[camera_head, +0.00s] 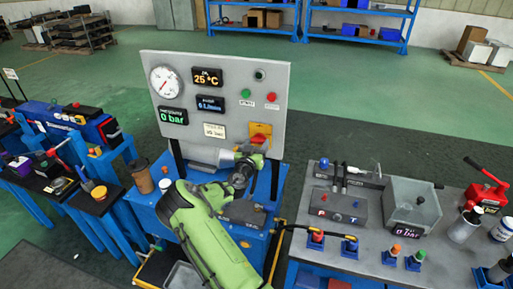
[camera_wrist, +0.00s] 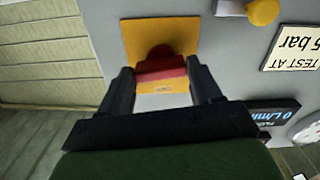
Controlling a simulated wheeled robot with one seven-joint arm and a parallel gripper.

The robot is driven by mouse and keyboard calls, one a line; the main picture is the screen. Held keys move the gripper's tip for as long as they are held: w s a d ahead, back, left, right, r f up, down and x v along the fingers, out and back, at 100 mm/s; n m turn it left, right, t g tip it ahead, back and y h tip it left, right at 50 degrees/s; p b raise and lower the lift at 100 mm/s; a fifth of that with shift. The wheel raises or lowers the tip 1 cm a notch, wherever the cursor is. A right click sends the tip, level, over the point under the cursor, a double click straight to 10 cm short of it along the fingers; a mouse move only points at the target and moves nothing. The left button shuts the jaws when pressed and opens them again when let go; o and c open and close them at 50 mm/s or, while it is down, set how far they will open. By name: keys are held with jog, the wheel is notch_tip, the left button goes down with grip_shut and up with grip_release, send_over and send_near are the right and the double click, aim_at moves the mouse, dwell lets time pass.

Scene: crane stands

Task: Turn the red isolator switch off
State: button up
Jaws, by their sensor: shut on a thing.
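The red isolator switch (camera_head: 258,138) is on its yellow plate (camera_head: 266,129), low on the right of the grey upright panel (camera_head: 225,70). In the wrist view the red switch handle (camera_wrist: 160,72) lies crosswise on the yellow plate (camera_wrist: 187,32), between my two black fingers. My gripper (camera_wrist: 158,75) is shut on the handle, one finger at each end. In the head view my gripper (camera_head: 253,148) is at the panel's lower right, and my green arm hides part of the bench below.
The panel carries a gauge (camera_head: 166,82), displays, a green button (camera_head: 246,93) and a red button (camera_head: 271,96). A brown cup (camera_head: 141,176) stands to the left. A grey bench (camera_head: 390,200) with hydraulic parts is to the right.

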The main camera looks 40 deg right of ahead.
jog(key=n+b, duration=0.2)
jog(key=n, duration=0.6)
jog(key=shift+b, duration=0.35)
jog(key=n, duration=0.4)
jog(key=shift+w+a, duration=0.1)
jog(key=shift+n+p, duration=0.55)
jog(key=shift+n, duration=1.55)
jog(key=o, duration=1.1)
jog(key=shift+c, duration=0.2)
